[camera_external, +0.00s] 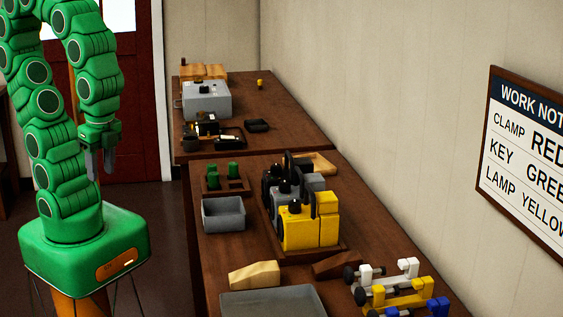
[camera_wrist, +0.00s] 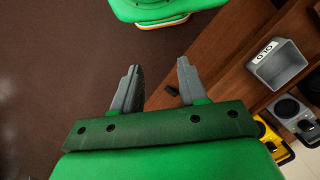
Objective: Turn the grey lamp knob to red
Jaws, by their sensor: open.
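A grey boxy unit (camera_external: 313,183), which looks like the grey lamp, stands behind a yellow one in a row on the near bench. A dark knob (camera_external: 284,187) shows on its top, and the yellow unit partly hides it. Its setting is too small to read. In the wrist view the grey unit (camera_wrist: 286,108) is at the right edge. My gripper (camera_external: 100,164) is open and empty, pointing down over the floor left of the benches. It is well apart from the grey unit. Its two separated fingers (camera_wrist: 158,67) show in the wrist view.
The yellow unit (camera_external: 322,232) stands in front. A grey bin (camera_external: 223,214) sits to its left, with green pieces (camera_external: 233,170) behind. Coloured clamps (camera_external: 397,291) lie at the front right. A wall board (camera_external: 525,165) reads clamp red, key green, lamp yellow.

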